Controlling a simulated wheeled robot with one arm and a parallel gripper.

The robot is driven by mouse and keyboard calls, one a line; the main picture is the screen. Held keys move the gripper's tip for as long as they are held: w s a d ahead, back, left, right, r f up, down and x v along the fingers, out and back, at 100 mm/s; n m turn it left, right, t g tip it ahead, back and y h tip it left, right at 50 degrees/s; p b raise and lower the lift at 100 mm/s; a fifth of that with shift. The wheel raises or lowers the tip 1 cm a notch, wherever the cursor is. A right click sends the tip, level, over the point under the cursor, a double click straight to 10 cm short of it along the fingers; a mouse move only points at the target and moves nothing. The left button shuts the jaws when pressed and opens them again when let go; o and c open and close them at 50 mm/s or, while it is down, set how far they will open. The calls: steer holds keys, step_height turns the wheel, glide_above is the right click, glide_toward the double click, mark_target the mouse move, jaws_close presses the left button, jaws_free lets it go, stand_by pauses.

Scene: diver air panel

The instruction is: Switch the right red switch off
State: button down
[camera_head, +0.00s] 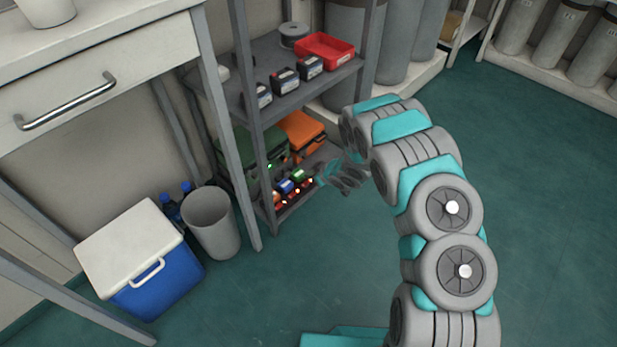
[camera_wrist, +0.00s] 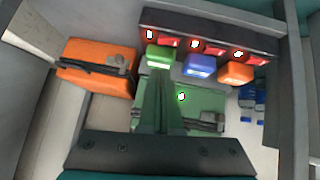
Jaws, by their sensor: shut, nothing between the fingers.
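A dark panel (camera_wrist: 210,24) on the lower shelf carries three red switches in the wrist view: one near the green block (camera_wrist: 172,43), one near the blue block (camera_wrist: 215,50) and one near the orange block (camera_wrist: 257,60). A small white light shows beside each. The wrist view is turned relative to the head view: the green-block end is at right in the head view, where the panel (camera_head: 293,190) looks small. My gripper (camera_head: 326,174) is shut and empty, close to that end. In the wrist view its fingers (camera_wrist: 161,88) point toward the green block. Switch positions are too small to tell.
Shelf posts (camera_head: 262,160) flank the opening. A grey bin (camera_head: 212,225) and a blue cooler (camera_head: 160,280) stand at left. The floor at right is clear.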

steer(key=w+v, duration=0.1)
steer(key=v, duration=0.8)
steer(key=shift+d+r, duration=0.25)
steer(key=shift+d, duration=0.1)
steer(key=shift+s, duration=0.1)
steer(key=shift+s+a+r+b, duration=0.1)
steer(key=shift+s+a+b, duration=0.1)
steer(key=shift+s, duration=0.1)
steer(key=shift+s+a+r+b, duration=0.1)
steer(key=shift+s+b, duration=0.1)
steer(key=shift+s, duration=0.15)
steer(key=shift+f, duration=0.1)
